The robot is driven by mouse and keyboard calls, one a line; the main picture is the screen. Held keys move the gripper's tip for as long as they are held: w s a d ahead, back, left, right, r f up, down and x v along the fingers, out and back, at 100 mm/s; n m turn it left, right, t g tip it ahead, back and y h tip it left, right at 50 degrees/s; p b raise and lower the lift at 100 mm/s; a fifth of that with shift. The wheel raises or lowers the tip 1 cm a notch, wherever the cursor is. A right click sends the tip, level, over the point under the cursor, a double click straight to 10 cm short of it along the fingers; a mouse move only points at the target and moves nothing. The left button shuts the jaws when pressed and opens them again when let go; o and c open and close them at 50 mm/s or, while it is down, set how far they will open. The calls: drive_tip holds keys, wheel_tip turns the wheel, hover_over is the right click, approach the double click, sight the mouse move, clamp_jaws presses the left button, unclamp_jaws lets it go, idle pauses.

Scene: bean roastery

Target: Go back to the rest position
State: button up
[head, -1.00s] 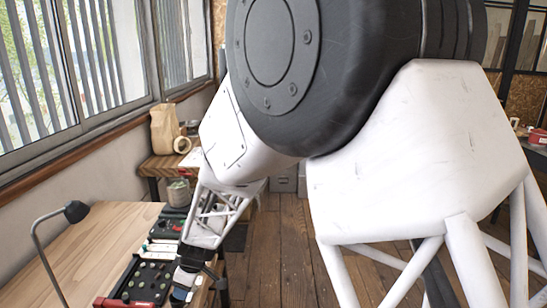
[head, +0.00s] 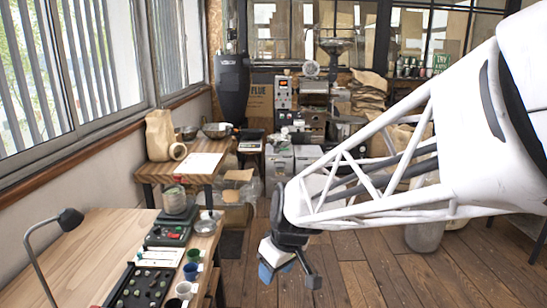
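My gripper (head: 288,262) hangs at the end of my white lattice arm, over the wooden floor to the right of the workbench. It is small in the head view, with a pale block, a blue part and a dark part below the wrist. I cannot make out its fingers clearly, nor whether they are open or shut. No separate held thing can be told apart. My arm reaches in from the right edge of the view.
The wooden workbench (head: 93,240) at left holds a desk lamp (head: 69,218), a dark tray of beans (head: 140,288), several cups and a scale. A side table (head: 160,172) with a paper bag (head: 160,135) stands behind. Open floor (head: 370,265) lies below and right of my gripper.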

drive_tip(key=s+d+r+m+h, duration=0.1)
drive_tip(key=s+d+m, duration=0.3)
drive_tip(key=s+d, duration=0.5)
drive_tip(key=s+d+r+m+t+h, duration=0.1)
drive_tip(key=s+d+r+m, duration=0.3)
drive_tip(key=s+d, duration=0.5)
drive_tip(key=shift+s+m+h, duration=0.2)
drive_tip(key=shift+m+h, duration=0.2)
drive_tip(key=shift+h, duration=0.1)
